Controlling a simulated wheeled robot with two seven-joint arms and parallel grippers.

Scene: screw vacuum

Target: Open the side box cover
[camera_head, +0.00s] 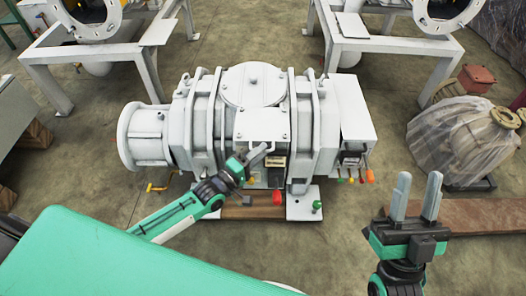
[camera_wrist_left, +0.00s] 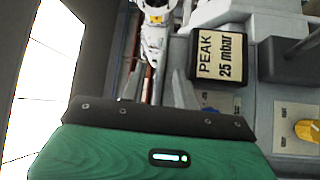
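The white vacuum machine (camera_head: 210,120) stands in the middle of the head view. A white box with a flat, closed-looking top (camera_head: 353,105) is on its right side; I cannot tell for sure that this is the side box cover. My left gripper (camera_head: 258,154) is at the machine's front, just below a white front plate (camera_head: 263,125). My right gripper (camera_head: 416,198) is open and empty, fingers up, right of the machine.
A "PEAK 25 mbar" label (camera_wrist_left: 220,57) and a yellow knob (camera_wrist_left: 308,130) are near the left gripper. Coloured knobs (camera_head: 369,176) hang under the white box. A wrapped machine (camera_head: 460,140) stands right, above a wooden beam (camera_head: 485,217). White frames stand behind.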

